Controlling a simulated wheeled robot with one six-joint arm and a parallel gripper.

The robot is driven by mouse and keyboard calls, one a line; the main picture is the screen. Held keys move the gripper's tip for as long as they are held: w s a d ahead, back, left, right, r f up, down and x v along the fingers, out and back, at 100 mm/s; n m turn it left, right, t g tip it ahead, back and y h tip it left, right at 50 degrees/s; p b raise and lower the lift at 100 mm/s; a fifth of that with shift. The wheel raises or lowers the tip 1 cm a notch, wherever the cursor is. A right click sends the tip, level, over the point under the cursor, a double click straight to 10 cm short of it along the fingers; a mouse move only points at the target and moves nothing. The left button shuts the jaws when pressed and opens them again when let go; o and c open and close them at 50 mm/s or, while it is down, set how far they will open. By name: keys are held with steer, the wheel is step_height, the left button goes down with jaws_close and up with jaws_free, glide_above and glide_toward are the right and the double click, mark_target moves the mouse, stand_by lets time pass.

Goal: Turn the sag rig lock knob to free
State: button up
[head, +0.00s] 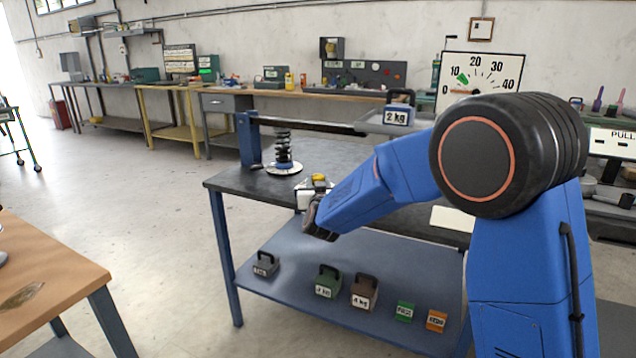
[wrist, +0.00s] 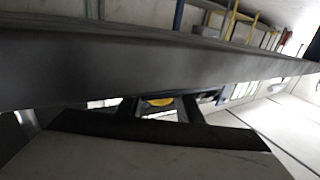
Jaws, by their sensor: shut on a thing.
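The yellow lock knob (head: 319,177) is at the front edge of the dark bench, below the spring of the sag rig. My gripper (head: 318,186) reaches to it from the front and is shut on it. In the wrist view the knob (wrist: 158,101) shows as a small yellow patch between the two dark fingers of my gripper (wrist: 160,108). The knob's pointer and its markings are too small or hidden to read. The black coil spring (head: 284,148) stands upright on a round plate behind the knob. A 2 kg weight (head: 398,110) sits on the rig's beam.
The bench edge (wrist: 130,65) crosses close in front of the wrist camera. A dial (head: 481,80) stands behind. A wooden table (head: 50,265) is at left; floor between is clear.

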steer(key=m+h, duration=0.2)
steer(key=h, duration=0.1)
steer(key=m+h, duration=0.2)
steer(key=h, duration=0.1)
steer(key=shift+a, duration=0.15)
steer(key=shift+m+g+h, duration=0.6)
steer(key=shift+m+h, duration=0.3)
steer(key=shift+h, duration=0.45)
steer(key=shift+m+g+h, duration=0.6)
steer(key=shift+m+h, duration=0.3)
steer(key=shift+h, duration=0.75)
steer(key=o, duration=1)
steer(key=shift+o, duration=0.2)
steer(key=shift+s, duration=0.15)
steer(key=v, duration=1.7)
steer(key=shift+r, duration=0.2)
